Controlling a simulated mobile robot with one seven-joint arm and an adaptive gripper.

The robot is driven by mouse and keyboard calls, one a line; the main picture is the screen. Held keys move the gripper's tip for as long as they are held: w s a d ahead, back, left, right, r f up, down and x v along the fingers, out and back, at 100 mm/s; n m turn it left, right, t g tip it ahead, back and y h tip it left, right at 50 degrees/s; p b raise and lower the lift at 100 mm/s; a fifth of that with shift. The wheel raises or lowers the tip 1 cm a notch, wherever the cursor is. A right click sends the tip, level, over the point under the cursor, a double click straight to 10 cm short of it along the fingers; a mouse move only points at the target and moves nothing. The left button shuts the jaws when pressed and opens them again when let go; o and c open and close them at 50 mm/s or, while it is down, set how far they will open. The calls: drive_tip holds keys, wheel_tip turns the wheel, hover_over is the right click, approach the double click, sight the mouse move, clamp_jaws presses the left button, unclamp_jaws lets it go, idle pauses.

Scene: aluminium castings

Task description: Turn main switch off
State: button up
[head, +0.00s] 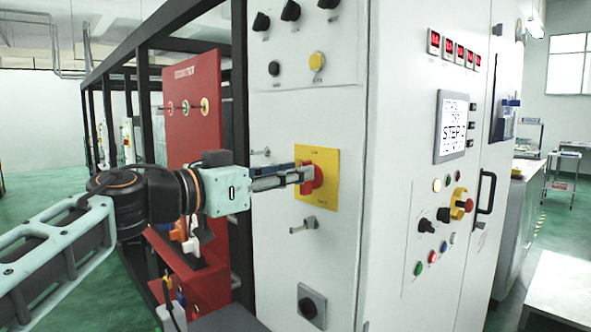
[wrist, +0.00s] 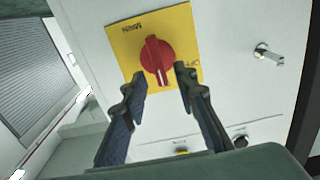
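The main switch is a red rotary knob (head: 319,175) on a yellow plate (head: 329,160) on the white cabinet front. In the wrist view the red knob (wrist: 154,56) has a raised grip running roughly up and down, with a white mark at its lower end. The yellow plate (wrist: 120,46) shows "MAIN" upside down at the top and "OFF" at the right. My gripper (head: 306,175) is at the knob. In the wrist view my gripper (wrist: 161,76) is open, its fingertips on either side of the knob's lower part, with visible gaps. Depth contact cannot be told.
A metal key-like latch (head: 304,224) sits just below the plate and a black knob (head: 312,302) lower down. Black selectors and a yellow button (head: 317,61) are above. A red panel (head: 192,115) stands behind my arm. An emergency stop (head: 463,204) is at right.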

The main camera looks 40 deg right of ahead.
drive_tip(key=shift+w+d, duration=0.1)
drive_tip(key=shift+d, duration=0.55)
clamp_jaws()
